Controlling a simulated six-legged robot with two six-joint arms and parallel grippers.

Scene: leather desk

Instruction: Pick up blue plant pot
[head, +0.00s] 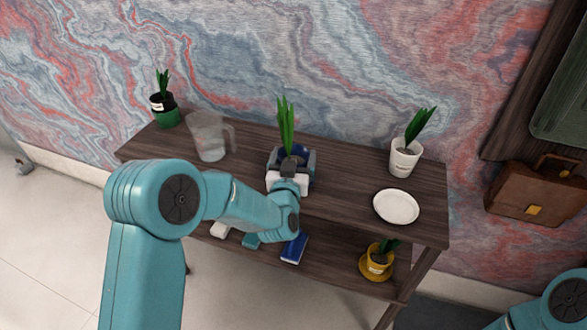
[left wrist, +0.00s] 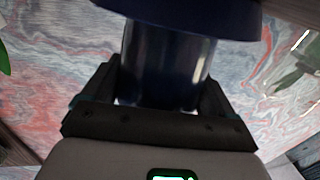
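The blue plant pot (head: 293,154) with upright green leaves is at the middle of the dark wooden table's back part. My left gripper (head: 291,164) is around it, with one finger on each side. In the left wrist view, the dark blue pot (left wrist: 168,65) fills the space between the fingers of my left gripper (left wrist: 165,88), which press close against its sides. The gripper hides part of the pot in the head view, and I cannot tell if its base touches the tabletop. My right gripper is out of view.
The lower shelf holds a yellow pot (head: 375,268) and a blue book (head: 294,247). A brown bag (head: 535,194) is at the right.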

